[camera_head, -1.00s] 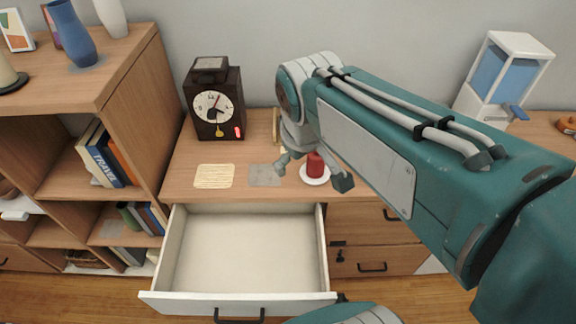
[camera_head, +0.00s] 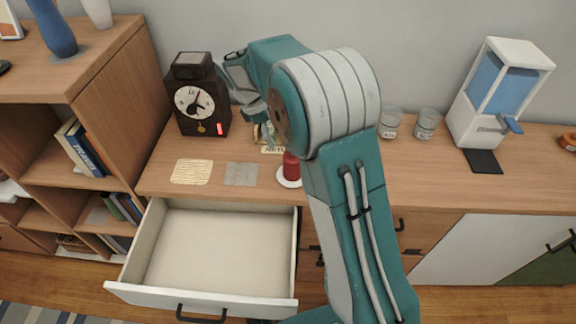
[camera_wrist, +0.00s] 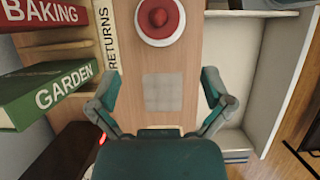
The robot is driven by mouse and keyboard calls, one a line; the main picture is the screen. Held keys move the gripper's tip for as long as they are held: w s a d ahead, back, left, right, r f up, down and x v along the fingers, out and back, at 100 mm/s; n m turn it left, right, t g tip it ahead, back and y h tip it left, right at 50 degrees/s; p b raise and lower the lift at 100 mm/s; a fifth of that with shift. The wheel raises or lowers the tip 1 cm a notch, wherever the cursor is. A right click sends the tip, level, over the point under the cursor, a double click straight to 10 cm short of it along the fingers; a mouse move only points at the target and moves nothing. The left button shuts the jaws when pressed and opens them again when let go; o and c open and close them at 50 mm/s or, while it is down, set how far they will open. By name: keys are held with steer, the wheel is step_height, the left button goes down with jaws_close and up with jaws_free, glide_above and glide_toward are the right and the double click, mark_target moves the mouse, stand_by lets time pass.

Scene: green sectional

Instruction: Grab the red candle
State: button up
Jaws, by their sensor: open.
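The red candle (camera_head: 291,165) stands on a white saucer (camera_head: 287,183) on the wooden desk top, partly covered by my arm in the head view. In the wrist view the candle (camera_wrist: 158,18) is seen from above at the top edge, on its white saucer (camera_wrist: 143,35). My gripper (camera_wrist: 161,78) is open and empty, its two fingers spread wide, with the candle beyond the fingertips and apart from them. In the head view the gripper is beside the clock, behind and left of the candle, partly hidden by my arm.
A dark clock (camera_head: 198,100) stands left of the gripper. Green and red books (camera_wrist: 48,97) and a "RETURNS" sign (camera_wrist: 108,35) are close by in the wrist view. An open, empty drawer (camera_head: 215,255) juts out below. Glass jars (camera_head: 427,123) and a dispenser (camera_head: 495,95) stand right.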

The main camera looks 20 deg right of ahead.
steer(key=d+f, duration=0.2)
steer(key=f, duration=0.1)
steer(key=d+f, duration=0.1)
steer(key=d, duration=0.1)
steer(key=shift+s+f, duration=0.3)
steer(key=shift+s, duration=0.05)
steer(key=shift+a+f, duration=0.2)
steer(key=x, duration=0.5)
steer(key=shift+a, duration=0.25)
steer(key=shift+d+f, duration=0.1)
steer(key=shift+d, duration=0.2)
steer(key=shift+s+a, duration=0.1)
steer(key=shift+a, duration=0.3)
steer(key=c, duration=1.2)
